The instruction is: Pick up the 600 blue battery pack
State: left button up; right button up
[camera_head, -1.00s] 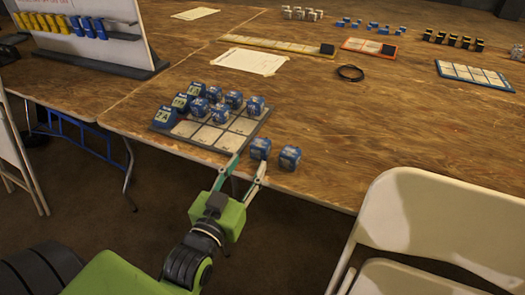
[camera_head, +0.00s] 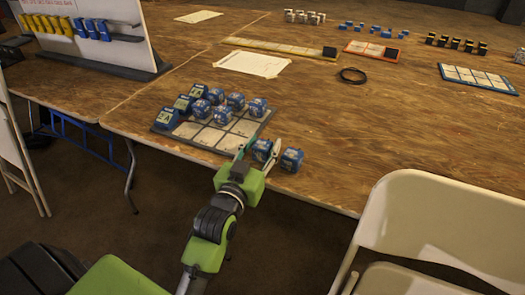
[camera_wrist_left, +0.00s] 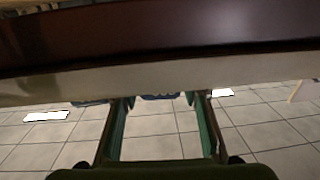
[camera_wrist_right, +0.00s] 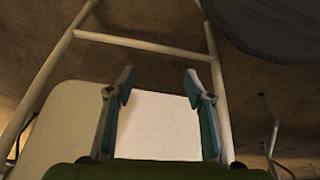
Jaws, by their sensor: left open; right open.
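Two blue battery packs stand at the table's front edge, a left one (camera_head: 262,150) and a right one (camera_head: 292,160). Several more blue packs (camera_head: 235,101) stand on the grey charger tray (camera_head: 198,137) behind. The labels are too small to read, so I cannot tell which pack is the 600. My left gripper (camera_head: 258,153) is open, its fingers on either side of the left front pack; contact cannot be told. In the left wrist view a bit of blue (camera_wrist_left: 160,97) shows between the fingertips. My right gripper (camera_wrist_right: 159,85) is open and empty, in the right wrist view only.
A white folding chair (camera_head: 440,225) stands at the front right. A black cable ring (camera_head: 353,75), a white paper (camera_head: 250,63) and yellow (camera_head: 280,47), orange (camera_head: 371,49) and blue-edged (camera_head: 476,77) trays lie farther back. A rack board (camera_head: 105,35) stands at the left. The middle right of the table is clear.

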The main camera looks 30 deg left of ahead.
pick_arm(q)
jog(key=c, duration=1)
jog(key=shift+c, duration=0.4)
jog(key=shift+r, duration=0.1)
